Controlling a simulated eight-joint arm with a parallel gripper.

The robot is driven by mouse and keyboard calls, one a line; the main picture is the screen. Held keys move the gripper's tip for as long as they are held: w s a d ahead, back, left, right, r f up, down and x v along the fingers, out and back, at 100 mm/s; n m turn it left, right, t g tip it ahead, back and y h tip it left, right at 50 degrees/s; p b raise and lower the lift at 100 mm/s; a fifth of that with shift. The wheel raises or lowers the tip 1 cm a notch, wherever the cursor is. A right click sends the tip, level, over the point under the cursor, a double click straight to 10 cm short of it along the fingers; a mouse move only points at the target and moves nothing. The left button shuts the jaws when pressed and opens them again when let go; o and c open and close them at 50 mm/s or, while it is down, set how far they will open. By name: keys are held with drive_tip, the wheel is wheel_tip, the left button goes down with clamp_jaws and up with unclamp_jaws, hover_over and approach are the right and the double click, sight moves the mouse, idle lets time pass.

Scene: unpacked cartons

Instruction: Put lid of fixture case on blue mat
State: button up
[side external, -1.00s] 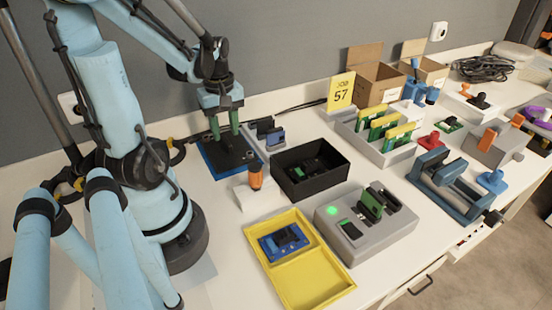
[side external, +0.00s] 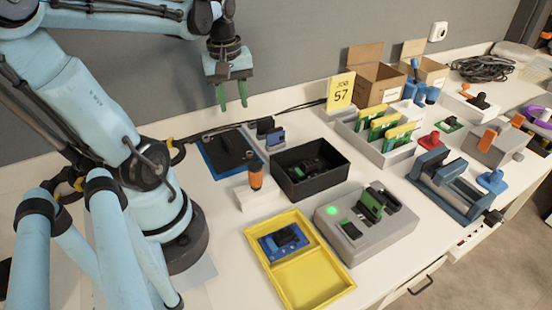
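The blue mat (side external: 207,164) lies on the table in front of my arm. A flat black piece (side external: 231,148), which looks like the lid, lies on the mat and covers most of it, leaving blue edges showing. My gripper (side external: 233,105) has two green fingers, spread apart with nothing between them. It hangs in the air, above and apart from the mat and the black piece. An open black case (side external: 333,182) with dark parts inside stands to the right of the mat; I cannot tell for sure that it is the fixture case.
An orange-handled tool (side external: 256,175) stands upright in a white block before the mat. A small blue-and-black holder (side external: 270,134) stands at the mat's right. A yellow tray (side external: 263,271), a grey device (side external: 345,242) and a card rack (side external: 372,151) crowd the right.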

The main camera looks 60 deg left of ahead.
drive_tip(key=w+d+m+t, duration=0.3)
drive_tip(key=d+m, duration=0.4)
drive_tip(key=d, duration=0.1)
drive_tip(key=w+d+m+t, duration=0.3)
drive_tip(key=w+d+m, duration=0.1)
drive_tip(key=d+m, duration=0.4)
drive_tip(key=shift+d+h, duration=0.3)
drive_tip(key=shift+d, duration=0.25)
